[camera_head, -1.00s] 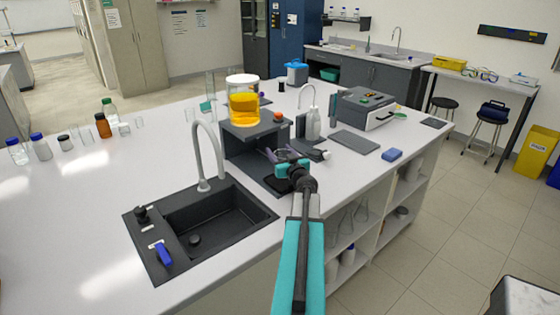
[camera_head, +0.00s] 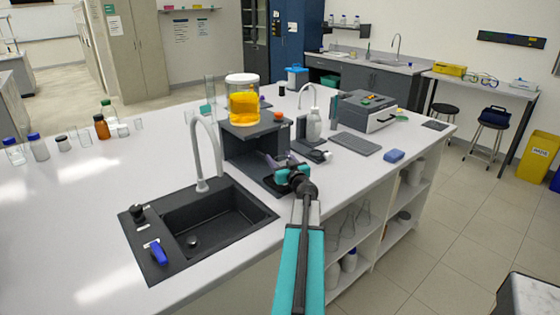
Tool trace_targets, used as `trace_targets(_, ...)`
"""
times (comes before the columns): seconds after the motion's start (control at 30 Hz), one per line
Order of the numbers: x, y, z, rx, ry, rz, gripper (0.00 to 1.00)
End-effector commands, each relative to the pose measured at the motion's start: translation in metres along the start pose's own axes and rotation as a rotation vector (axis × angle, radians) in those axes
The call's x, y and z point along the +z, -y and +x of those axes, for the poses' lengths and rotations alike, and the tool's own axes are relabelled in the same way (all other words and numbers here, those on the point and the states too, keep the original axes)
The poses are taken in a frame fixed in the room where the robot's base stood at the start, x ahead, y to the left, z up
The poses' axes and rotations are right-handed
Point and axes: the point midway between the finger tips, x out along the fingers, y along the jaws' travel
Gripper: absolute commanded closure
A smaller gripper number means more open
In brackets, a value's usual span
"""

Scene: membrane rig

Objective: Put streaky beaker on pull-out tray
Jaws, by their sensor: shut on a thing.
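My gripper (camera_head: 284,172) is low in front of the dark two-level stand (camera_head: 246,150), over its lower level. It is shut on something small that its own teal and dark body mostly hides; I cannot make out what. A dark flat plate (camera_head: 270,184) at the foot of the stand may be the pull-out tray; I cannot tell how far out it is. A clear vessel with yellow-orange liquid (camera_head: 243,105) stands on the stand's upper level. I cannot pick out the streaky beaker for certain.
A dark sink (camera_head: 200,225) with a pale arched tap (camera_head: 218,150) lies left of the stand. An orange ball (camera_head: 277,116) is at the stand's top edge.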

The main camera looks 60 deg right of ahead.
Motion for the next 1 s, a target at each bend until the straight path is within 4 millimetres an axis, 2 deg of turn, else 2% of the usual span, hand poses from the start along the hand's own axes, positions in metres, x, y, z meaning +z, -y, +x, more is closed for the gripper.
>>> trace_targets(0.23, 0.003, -0.001, 0.000, 0.000, 0.000, 0.001, 0.71)
trace_targets(0.27, 0.003, -0.001, 0.000, 0.000, 0.001, 0.000, 0.42)
trace_targets(0.37, 0.003, -0.001, 0.000, 0.001, 0.000, 0.000, 0.26)
trace_targets(0.8, 0.000, -0.002, -0.001, 0.002, -0.001, -0.001, 0.26)
trace_targets(1.0, 0.000, -0.002, -0.013, 0.003, 0.000, 0.000, 0.26)
